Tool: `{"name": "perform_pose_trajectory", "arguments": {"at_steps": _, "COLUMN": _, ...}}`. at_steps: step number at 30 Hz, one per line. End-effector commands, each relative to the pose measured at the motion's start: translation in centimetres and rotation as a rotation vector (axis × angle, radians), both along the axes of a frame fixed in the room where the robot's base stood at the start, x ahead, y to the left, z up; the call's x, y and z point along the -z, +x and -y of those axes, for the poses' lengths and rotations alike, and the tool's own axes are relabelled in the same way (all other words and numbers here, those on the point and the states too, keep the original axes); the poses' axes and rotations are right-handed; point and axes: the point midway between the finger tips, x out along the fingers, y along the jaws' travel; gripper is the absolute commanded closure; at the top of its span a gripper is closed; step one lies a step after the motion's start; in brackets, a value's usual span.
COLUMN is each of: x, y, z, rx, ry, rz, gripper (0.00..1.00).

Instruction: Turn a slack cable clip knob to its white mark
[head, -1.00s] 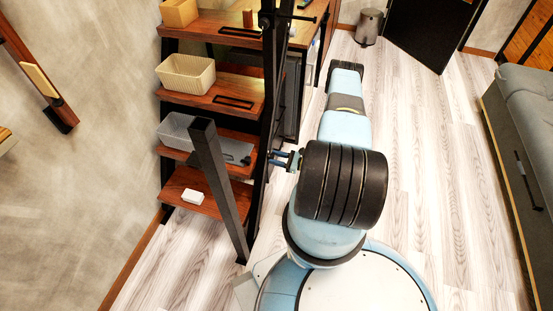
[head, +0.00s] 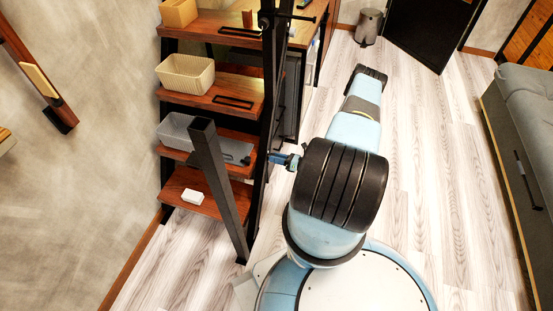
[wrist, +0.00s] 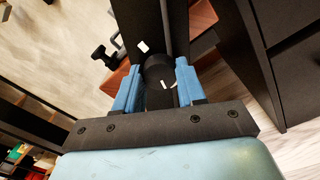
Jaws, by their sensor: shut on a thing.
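A round black knob (wrist: 159,68) sits on a dark metal post, in the middle of the wrist view. My gripper (wrist: 158,84) is shut on it, with one blue finger on each side. A white mark (wrist: 143,46) shows on the dark surface just past the knob's upper left edge. Small pale marks (wrist: 174,85) show at the knob's near side, away from that white mark. In the head view my gripper (head: 282,160) is at the black stair frame, and the knob is too small to make out there.
A black T-shaped fitting (wrist: 105,56) sticks out left of the post. A slanted dark post (head: 220,190) stands before the wooden steps. The steps hold a cream basket (head: 186,75), a grey basket (head: 177,131) and a white box (head: 193,197). The floor right of my arm is clear.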

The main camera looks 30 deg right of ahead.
Motion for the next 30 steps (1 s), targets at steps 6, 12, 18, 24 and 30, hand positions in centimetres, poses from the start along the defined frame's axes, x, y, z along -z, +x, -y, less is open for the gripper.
{"name": "perform_pose_trajectory", "arguments": {"at_steps": 6, "x": -0.01, "y": 0.21, "z": 0.28, "rx": 0.006, "ry": 0.143, "rz": -0.142, "gripper": 0.91}}
{"name": "perform_pose_trajectory", "arguments": {"at_steps": 12, "x": 0.01, "y": 0.3, "z": 0.28, "rx": 0.006, "ry": 0.278, "rz": -0.275, "gripper": 0.91}}
{"name": "perform_pose_trajectory", "arguments": {"at_steps": 18, "x": 0.08, "y": 0.29, "z": 0.35, "rx": 0.006, "ry": 0.411, "rz": -0.409, "gripper": 0.91}}
{"name": "perform_pose_trajectory", "arguments": {"at_steps": 24, "x": 0.11, "y": 0.35, "z": 0.35, "rx": 0.006, "ry": 0.546, "rz": -0.543, "gripper": 0.91}}
{"name": "perform_pose_trajectory", "arguments": {"at_steps": 30, "x": 0.2, "y": 0.35, "z": 0.38, "rx": 0.008, "ry": 0.674, "rz": -0.671, "gripper": 0.91}}
